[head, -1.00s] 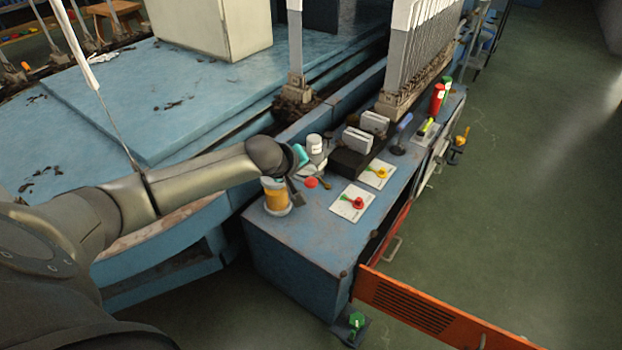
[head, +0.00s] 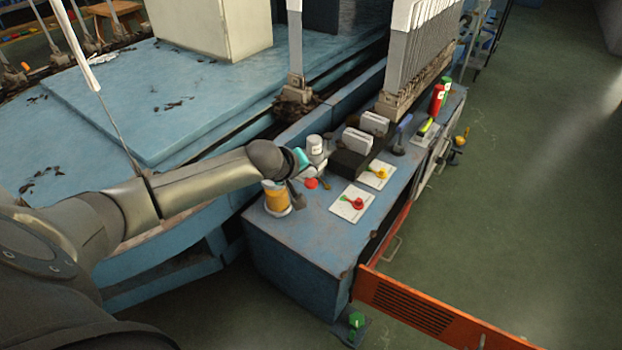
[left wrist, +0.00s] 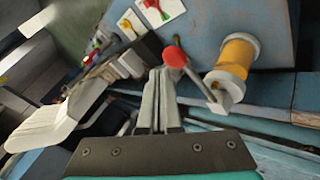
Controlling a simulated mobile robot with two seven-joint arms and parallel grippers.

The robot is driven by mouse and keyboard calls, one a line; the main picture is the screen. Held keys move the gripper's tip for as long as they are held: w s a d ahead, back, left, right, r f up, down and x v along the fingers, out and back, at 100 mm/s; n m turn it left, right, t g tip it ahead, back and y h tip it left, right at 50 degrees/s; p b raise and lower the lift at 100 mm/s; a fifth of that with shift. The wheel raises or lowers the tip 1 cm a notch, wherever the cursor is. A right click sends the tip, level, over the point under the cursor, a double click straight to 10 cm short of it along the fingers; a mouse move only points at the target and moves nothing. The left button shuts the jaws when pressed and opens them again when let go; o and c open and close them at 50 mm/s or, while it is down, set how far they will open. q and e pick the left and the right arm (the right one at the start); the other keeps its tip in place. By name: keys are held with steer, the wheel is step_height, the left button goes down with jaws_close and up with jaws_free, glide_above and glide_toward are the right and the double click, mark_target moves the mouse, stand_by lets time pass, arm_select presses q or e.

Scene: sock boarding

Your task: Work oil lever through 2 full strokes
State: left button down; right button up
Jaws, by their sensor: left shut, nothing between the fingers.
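The oil unit has an amber cylinder (head: 277,197) with pale end caps at the near left corner of the blue bench. Its lever ends in a red knob (head: 311,183). In the left wrist view the red knob (left wrist: 175,57) sits just beyond and to the right of my fingertips, and the thin lever arm (left wrist: 200,84) runs from it toward the amber cylinder (left wrist: 236,55). My left gripper (left wrist: 160,73) is shut and empty, close to the knob; I cannot tell whether they touch. In the head view my left gripper (head: 306,172) is partly hidden behind its wrist. My right gripper is not in view.
A white bottle (head: 315,145) stands close behind my left gripper. Grey blocks (head: 357,142) stand behind. An orange panel (head: 420,307) juts out at the front.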

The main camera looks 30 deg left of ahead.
mark_target(311, 183)
arm_select(q)
steer(key=shift+d+f+b, duration=0.2)
steer(key=shift+f+b, duration=0.2)
steer(key=shift+f, duration=0.85)
steer(key=shift+d+f+b, duration=0.15)
steer(key=shift+f+b, duration=0.25)
steer(key=shift+f, duration=0.8)
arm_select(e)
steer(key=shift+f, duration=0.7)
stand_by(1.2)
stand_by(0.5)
arm_select(q)
steer(key=shift+a+r+p, duration=0.15)
steer(key=shift+r+p, duration=0.6)
steer(key=shift+p, duration=0.15)
steer(key=shift+a+r+p, duration=0.1)
steer(key=shift+r+p, duration=0.6)
steer(key=shift+p, duration=0.1)
steer(key=shift+r+p, duration=0.6)
steer(key=shift+p, duration=0.1)
steer(key=shift+a+r+p, duration=0.1)
steer(key=shift+r+p, duration=0.55)
steer(key=shift+p, duration=0.15)
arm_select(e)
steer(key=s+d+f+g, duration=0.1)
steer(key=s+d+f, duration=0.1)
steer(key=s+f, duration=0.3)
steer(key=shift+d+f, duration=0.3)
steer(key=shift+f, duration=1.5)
